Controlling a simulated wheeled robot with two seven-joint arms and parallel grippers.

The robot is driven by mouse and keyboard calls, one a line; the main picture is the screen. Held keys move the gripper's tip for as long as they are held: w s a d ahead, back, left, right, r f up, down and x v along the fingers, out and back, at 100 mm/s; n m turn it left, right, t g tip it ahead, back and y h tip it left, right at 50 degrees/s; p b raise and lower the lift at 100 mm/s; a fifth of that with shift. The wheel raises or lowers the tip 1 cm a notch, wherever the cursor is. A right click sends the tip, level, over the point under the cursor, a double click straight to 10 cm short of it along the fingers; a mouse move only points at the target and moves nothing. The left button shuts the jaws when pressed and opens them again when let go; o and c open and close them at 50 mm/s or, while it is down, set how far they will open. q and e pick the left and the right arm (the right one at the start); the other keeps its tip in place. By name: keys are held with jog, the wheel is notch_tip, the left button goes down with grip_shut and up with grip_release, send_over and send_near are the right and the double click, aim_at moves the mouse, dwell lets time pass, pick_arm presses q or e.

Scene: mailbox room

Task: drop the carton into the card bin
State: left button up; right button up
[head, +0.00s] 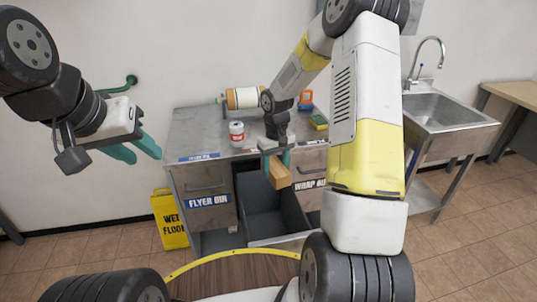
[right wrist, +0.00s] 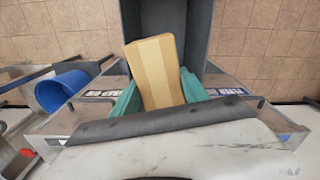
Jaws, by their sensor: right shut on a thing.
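The carton (head: 279,174), a tan box with a lighter tape strip, is held between the teal fingers of my right gripper (head: 276,160). It hangs tilted over the open middle drawer. The right wrist view also shows the carton (right wrist: 158,78) between both fingers, with drawer walls around its far end. The pulled-out dark grey drawer (head: 262,222) sits between the flyer bin and the wrap bin; no label shows on it, so I cannot read whether it is the card bin. It looks empty where visible. My left gripper (head: 136,150) is open and empty, left of the cabinet.
The flyer bin (head: 207,190) and wrap bin (head: 310,175) are shut. A yellow wet-floor sign (head: 170,220) stands left; a sink (head: 445,108) is right.

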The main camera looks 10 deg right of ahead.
aim_at(276, 166)
jog(key=shift+d+f, duration=0.1)
jog(key=shift+f, duration=2.35)
jog(key=o, duration=1.4)
jog(key=shift+o, duration=0.2)
jog(key=shift+r, duration=0.15)
notch_tip(276, 166, up, 8)
jog(key=shift+f, duration=0.25)
jog(key=shift+r, duration=0.1)
